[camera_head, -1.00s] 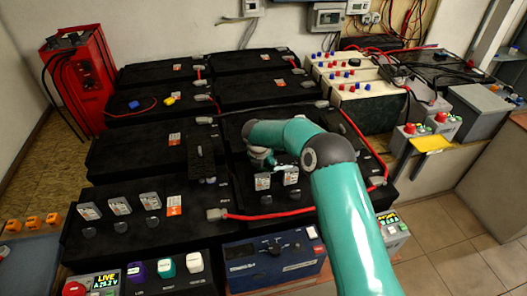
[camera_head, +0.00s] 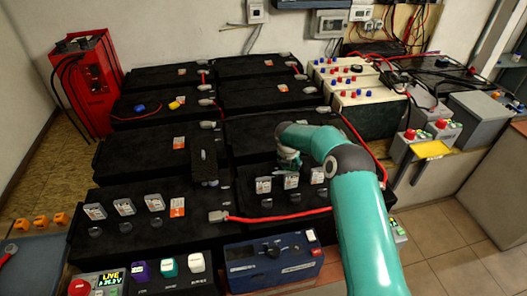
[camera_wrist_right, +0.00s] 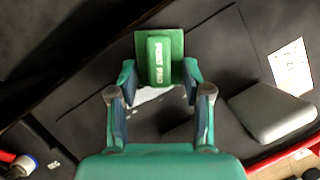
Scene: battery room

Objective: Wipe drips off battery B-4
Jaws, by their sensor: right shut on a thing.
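My right gripper (camera_wrist_right: 158,80) is shut on a green wiping pad (camera_wrist_right: 172,50) with pale lettering, seen in the wrist view. The pad is over or on a black battery top (camera_wrist_right: 85,60); contact cannot be told. A pale, wet-looking patch (camera_wrist_right: 150,93) shows just behind the pad, between the fingers. In the head view my right gripper (camera_head: 289,160) is above the black batteries right of centre, partly hidden by its own arm. No B-4 marking is readable on the battery (camera_head: 240,165) beneath it. My left gripper is not in view.
A red cable (camera_head: 275,219) runs from a grey terminal cover (camera_head: 217,215). A blue meter box (camera_head: 275,262) is in front. A red charger (camera_head: 85,85) stands at the left. Open floor (camera_head: 445,215) lies at the right.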

